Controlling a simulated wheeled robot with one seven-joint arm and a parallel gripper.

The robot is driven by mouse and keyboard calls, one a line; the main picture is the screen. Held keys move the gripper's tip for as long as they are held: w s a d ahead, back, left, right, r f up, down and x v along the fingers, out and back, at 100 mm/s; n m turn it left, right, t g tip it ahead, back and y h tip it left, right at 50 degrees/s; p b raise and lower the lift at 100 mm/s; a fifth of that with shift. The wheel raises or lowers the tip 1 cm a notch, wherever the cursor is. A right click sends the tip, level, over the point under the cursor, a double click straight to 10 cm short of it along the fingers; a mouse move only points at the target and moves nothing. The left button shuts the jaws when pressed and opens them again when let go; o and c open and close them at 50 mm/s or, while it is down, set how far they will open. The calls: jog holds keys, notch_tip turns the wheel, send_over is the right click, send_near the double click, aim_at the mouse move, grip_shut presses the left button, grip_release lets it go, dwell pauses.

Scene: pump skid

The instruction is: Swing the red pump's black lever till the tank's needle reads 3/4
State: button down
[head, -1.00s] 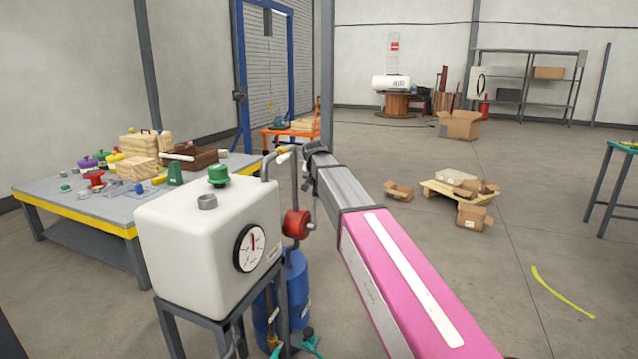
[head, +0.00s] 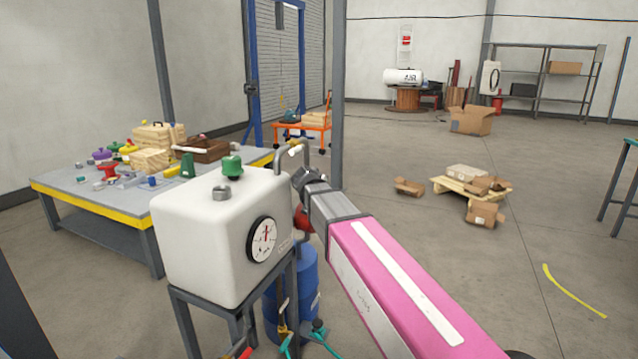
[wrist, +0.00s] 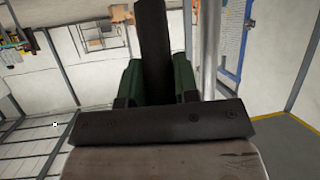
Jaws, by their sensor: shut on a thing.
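The white tank (head: 205,250) stands on a grey stand at the left of centre in the head view. Its round gauge (head: 262,239) faces me; the needle points roughly up, but the scale is too small to read exactly. The red pump (head: 301,219) is beside the tank, mostly hidden behind my arm. My gripper (head: 299,180) is at the pump, right of the tank. In the wrist view my gripper (wrist: 158,88) has its green fingers shut on the black lever (wrist: 154,45), which runs up between them. The lever is hidden in the head view.
A blue drum (head: 304,285) stands below the pump, and a bent grey pipe (head: 281,160) rises beside the tank. A cluttered workbench (head: 95,212) is behind on the left. Boxes lie around a pallet (head: 455,188) on the right. The floor between is open.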

dwell(0.4)
jog(key=c, duration=0.9)
grip_release()
jog(key=shift+o, duration=0.2)
jog(key=v, duration=1.1)
jog(key=shift+f, duration=0.15)
